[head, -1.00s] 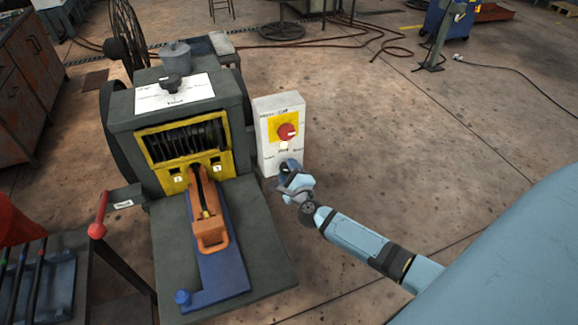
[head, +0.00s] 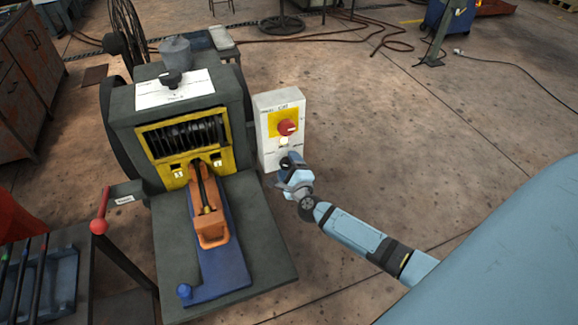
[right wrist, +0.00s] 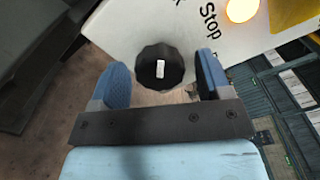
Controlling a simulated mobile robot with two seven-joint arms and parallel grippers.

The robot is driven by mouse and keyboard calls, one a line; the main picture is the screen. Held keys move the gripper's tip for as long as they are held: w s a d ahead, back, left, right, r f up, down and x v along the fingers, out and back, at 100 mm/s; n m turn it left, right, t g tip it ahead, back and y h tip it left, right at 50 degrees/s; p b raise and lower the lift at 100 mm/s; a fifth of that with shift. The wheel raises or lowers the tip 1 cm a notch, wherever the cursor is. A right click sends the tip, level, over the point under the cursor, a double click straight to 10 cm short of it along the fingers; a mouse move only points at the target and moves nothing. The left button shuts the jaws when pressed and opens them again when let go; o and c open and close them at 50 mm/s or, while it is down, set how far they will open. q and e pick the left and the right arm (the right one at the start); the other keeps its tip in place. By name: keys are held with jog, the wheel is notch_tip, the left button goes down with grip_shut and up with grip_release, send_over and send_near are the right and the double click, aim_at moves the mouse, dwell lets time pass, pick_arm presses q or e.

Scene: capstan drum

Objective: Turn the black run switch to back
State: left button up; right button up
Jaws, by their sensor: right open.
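The black run switch (right wrist: 160,67) is a round, faceted knob with a white mark on the lower part of the white control box (head: 265,145). In the right wrist view it sits between the two blue fingers of my right gripper (right wrist: 162,82), with a gap on each side. The gripper is open. In the head view my right gripper (head: 289,168) is at the lower front of the box and largely hides the knob. The word "Stop" shows beside the knob in the wrist view; its other labels are cut off or hidden. My left gripper is not in view.
A red rotary switch (head: 287,127) on a yellow plate and a lit lamp (head: 284,142) sit above the knob. The grey drum machine (head: 125,118), with an orange handle (head: 210,230), stands to the left. Open floor (head: 420,150) lies to the right.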

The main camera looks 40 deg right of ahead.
jog(key=shift+s, duration=0.1)
jog(key=b+v, duration=0.1)
jog(key=v, duration=1.2)
jog(key=shift+s, duration=0.35)
jog(key=s+a+n+g+y+p, duration=0.1)
jog(key=s+a+n+y, duration=0.2)
jog(key=n, duration=0.4)
jog(key=s+a+n+g+y+p, duration=0.1)
jog(key=s+a+n+y+p, duration=0.1)
jog(key=a+n, duration=0.4)
jog(key=s+a+r+n+g+y+p, duration=0.1)
jog(key=s+a+n+y, duration=0.3)
jog(key=n, duration=0.5)
jog(key=shift+s+a+g, duration=0.1)
jog(key=shift+a+g, duration=0.2)
jog(key=s+n+g, duration=0.1)
jog(key=n, duration=0.1)
jog(key=s+f+n+g+h+p, duration=0.1)
jog(key=s+n, duration=0.1)
jog(key=s+f+n+g, duration=0.1)
jog(key=n, duration=0.2)
jog(key=shift+s+a+h+p, duration=0.25)
jog(key=shift+h+p, duration=0.05)
